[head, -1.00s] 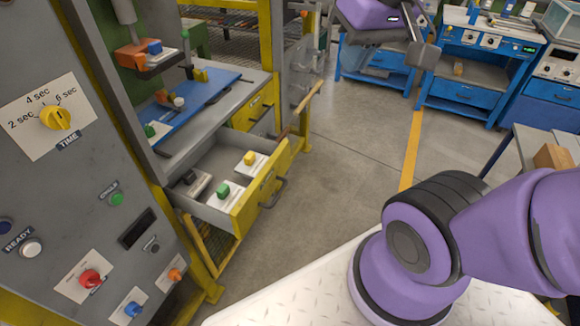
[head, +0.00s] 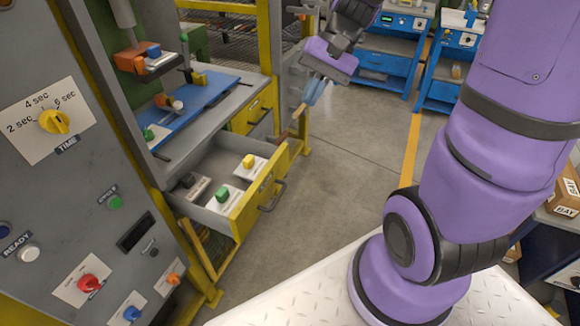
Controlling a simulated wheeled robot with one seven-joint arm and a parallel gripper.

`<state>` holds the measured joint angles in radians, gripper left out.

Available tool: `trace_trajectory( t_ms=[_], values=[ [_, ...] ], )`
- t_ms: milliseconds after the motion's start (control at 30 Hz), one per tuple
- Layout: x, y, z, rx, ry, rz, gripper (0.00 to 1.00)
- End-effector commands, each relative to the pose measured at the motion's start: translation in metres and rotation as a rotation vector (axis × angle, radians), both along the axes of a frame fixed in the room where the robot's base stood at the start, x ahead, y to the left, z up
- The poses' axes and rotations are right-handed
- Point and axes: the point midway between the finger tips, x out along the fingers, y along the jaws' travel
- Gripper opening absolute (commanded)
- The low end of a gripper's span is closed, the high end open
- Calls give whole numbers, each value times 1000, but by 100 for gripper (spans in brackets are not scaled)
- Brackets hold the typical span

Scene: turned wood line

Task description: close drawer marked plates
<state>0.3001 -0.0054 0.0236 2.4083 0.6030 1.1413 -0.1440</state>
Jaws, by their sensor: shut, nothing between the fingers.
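A yellow-fronted drawer (head: 258,201) stands pulled out below the bench on the left, with a dark bar handle (head: 272,196) on its front. Its marking is too small to read. A second yellow drawer front (head: 258,107) lies flush farther back under the bench.
A grey control panel (head: 60,150) with a dial and buttons fills the left. A blue plate (head: 190,110) lies on the bench. Yellow frame posts (head: 272,40) stand behind. The concrete floor (head: 330,180) right of the drawer is clear. Blue workbenches (head: 385,65) stand at the back.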

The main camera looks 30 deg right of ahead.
Motion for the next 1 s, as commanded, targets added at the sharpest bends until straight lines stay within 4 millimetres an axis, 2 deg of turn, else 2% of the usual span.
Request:
trace_trajectory(
  t_ms=[300, 600, 767, 1000],
  values=[
    [40, -17, -55, 267, 183, -206, 0],
    [71, -41, -115, 518, 312, -430, 0],
    [85, -57, -150, 648, 363, -563, 0],
    [97, -83, -210, 834, 419, -778, 0]
  ],
)
